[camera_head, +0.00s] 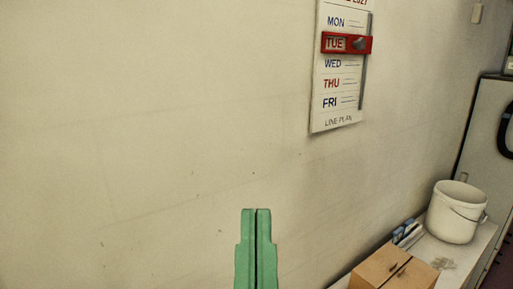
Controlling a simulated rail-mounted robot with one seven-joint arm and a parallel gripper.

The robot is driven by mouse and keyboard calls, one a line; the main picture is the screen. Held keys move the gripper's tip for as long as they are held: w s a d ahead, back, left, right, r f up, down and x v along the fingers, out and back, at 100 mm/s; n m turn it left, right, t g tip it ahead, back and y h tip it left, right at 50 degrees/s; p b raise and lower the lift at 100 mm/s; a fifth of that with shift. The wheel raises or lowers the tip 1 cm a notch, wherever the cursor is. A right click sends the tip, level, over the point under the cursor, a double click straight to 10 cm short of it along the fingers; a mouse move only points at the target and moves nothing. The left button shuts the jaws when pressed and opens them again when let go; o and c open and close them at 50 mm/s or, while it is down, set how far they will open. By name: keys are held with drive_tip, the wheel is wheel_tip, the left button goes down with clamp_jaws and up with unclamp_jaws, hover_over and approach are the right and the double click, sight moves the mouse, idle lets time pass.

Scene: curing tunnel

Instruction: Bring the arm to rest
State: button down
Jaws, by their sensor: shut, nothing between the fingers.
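My gripper (256,214) shows at the bottom middle of the head view. Its two green fingers point up and lie against each other with only a thin dark line between them. It is shut and holds nothing. The fingers are in front of the plain wall and look clear of everything. The rest of my arm is out of view below.
A weekly plan board (334,88) hangs on the wall at upper right, its red slider (333,43) at TUE. At lower right a pale bench (481,247) holds a cardboard box (387,274) and a white bucket (457,214). A grey cabinet (487,140) stands behind.

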wheel_tip(320, 180, up, 21)
drive_tip(key=p, duration=1.6)
drive_tip(key=shift+a+p, duration=0.15)
drive_tip(key=shift+p, duration=0.2)
drive_tip(key=shift+f, duration=0.15)
